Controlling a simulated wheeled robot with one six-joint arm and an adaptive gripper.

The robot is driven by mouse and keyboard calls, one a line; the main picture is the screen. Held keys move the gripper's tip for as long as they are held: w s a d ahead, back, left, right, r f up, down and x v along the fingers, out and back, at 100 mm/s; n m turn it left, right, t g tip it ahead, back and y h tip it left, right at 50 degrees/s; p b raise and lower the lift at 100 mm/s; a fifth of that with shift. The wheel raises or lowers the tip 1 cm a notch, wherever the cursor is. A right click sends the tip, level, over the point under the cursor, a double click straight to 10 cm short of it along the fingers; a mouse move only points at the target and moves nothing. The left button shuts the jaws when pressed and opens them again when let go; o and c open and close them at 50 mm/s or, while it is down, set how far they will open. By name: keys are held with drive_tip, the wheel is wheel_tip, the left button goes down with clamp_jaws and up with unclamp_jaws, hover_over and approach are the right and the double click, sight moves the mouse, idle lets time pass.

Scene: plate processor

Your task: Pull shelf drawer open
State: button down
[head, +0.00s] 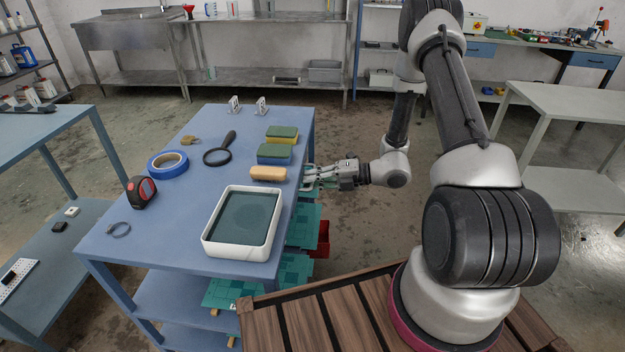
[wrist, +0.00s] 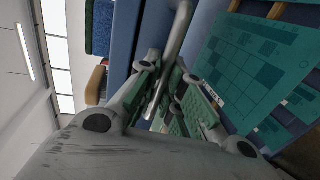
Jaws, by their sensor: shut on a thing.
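My gripper (head: 314,177) is at the right side of the blue table (head: 230,118), just below its top. In the wrist view its fingers (wrist: 166,88) are shut around a slanting silver bar handle (wrist: 180,32). The handle stands in front of a blue panel (wrist: 151,28), which looks like the drawer front. In the head view the tabletop and my gripper hide the drawer and handle. No open gap at the drawer shows in either view.
Teal patterned plates (head: 303,226) stick out below the tabletop, near a red bin (head: 322,240). They also show beside my gripper in the wrist view (wrist: 250,70). A wooden-handled brush (head: 268,174), sponges (head: 274,153) and a white tray (head: 211,238) lie on top. Floor right of my gripper is clear.

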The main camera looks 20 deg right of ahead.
drive_tip(key=f+v, duration=0.2)
drive_tip(key=v, duration=0.8)
drive_tip(key=f+v, duration=0.2)
drive_tip(key=v, duration=0.8)
drive_tip(key=shift+s+d+f, duration=0.2)
drive_tip(key=shift+s+d, duration=0.2)
drive_tip(key=shift+d, duration=0.35)
drive_tip(key=c, duration=1.5)
unclamp_jaws()
drive_tip(key=v, duration=1.2)
